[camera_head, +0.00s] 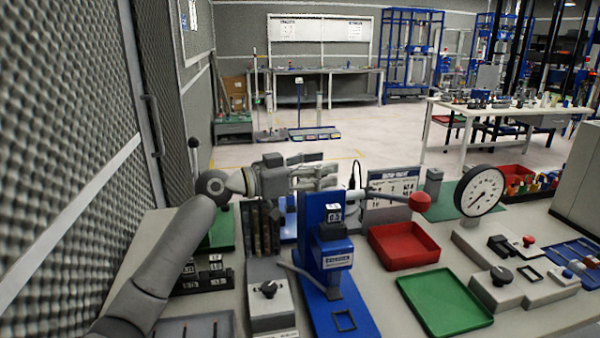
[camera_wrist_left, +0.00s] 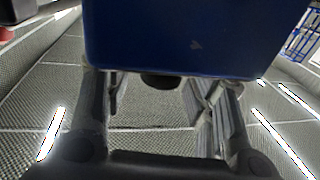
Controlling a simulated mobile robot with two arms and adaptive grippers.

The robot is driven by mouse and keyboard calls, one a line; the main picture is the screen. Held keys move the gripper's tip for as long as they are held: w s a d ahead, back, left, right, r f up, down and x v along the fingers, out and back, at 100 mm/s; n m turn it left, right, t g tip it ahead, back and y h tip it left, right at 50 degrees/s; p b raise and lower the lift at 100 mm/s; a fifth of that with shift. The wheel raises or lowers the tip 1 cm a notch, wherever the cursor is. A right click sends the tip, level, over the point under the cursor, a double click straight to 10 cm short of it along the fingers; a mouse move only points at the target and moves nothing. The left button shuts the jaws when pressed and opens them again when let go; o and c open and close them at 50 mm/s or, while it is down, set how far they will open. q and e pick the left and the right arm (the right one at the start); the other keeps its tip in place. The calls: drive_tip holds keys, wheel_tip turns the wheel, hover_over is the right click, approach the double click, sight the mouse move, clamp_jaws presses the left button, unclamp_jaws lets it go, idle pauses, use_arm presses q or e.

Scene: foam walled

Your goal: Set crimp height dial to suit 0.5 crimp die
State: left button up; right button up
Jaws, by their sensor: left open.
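The blue crimp press (camera_head: 322,250) stands upright on the bench in the head view, with a white tag reading 0.5 (camera_head: 335,214) near its top. My left gripper (camera_head: 325,177) is open, just behind and above the press top. In the left wrist view a blue body (camera_wrist_left: 190,40) fills the top, and the gripper fingers (camera_wrist_left: 152,95) stand apart below its edge. A dark round knob (camera_wrist_left: 160,81) shows at that edge, between the fingers and not gripped. I cannot tell whether it is the crimp height dial. My right gripper is out of view.
A red-balled lever (camera_head: 420,202) reaches right from the press. A grey box with a black knob (camera_head: 268,289) stands left of it. A red tray (camera_head: 403,246), green tray (camera_head: 444,302) and dial gauge (camera_head: 480,190) are to the right. A padded wall (camera_head: 70,120) borders the left.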

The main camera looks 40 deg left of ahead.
use_arm(q)
drive_tip(key=v, duration=1.1)
drive_tip(key=shift+s+a, duration=0.15)
drive_tip(key=shift+s, duration=0.1)
drive_tip(key=shift+r, duration=0.15)
